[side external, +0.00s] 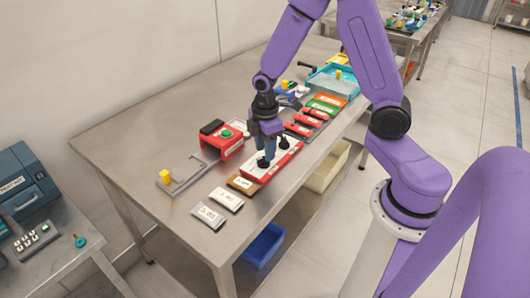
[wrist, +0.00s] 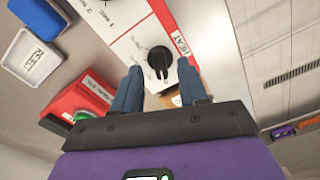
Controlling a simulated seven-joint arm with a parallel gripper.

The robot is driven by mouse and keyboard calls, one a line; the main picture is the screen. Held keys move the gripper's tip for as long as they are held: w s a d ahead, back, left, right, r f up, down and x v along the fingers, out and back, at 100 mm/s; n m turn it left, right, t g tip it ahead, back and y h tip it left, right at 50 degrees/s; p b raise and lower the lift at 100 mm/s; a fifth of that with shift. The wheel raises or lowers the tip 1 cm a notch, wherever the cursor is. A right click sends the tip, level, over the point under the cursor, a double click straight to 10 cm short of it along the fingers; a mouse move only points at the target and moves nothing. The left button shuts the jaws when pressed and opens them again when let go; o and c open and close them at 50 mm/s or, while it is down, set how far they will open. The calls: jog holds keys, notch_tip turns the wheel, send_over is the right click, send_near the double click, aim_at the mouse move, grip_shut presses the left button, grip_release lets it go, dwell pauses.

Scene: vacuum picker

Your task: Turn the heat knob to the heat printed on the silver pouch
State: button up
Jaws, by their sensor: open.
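The heat knob (wrist: 159,60) is a black dial with a pale pointer mark, on a white panel (wrist: 130,45) with a red edge reading HEAT. In the side external view the panel (side external: 283,160) lies on the steel table with the knob (side external: 262,163) at its near end. My gripper (wrist: 160,72) is open, its two blue-grey fingers on either side of the knob; I cannot tell if they touch it. Two silver-grey pouches (side external: 226,199) (side external: 207,217) lie at the table's front edge; their print is too small to read. A brown-gold pouch (side external: 242,184) lies between them and the panel.
A red box with a green button (side external: 226,132) stands left of the panel. A grey plate with a yellow block (side external: 165,176) lies further left. Red tools (side external: 304,125) and a teal tray (side external: 318,82) are behind. The table's left part is bare.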

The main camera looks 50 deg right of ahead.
jog(key=shift+f, duration=1.1)
grip_shut()
jog(key=shift+m, duration=0.4)
jog(key=m, duration=0.3)
jog(key=shift+s+a+m, duration=0.1)
jog(key=shift+m, duration=2.4)
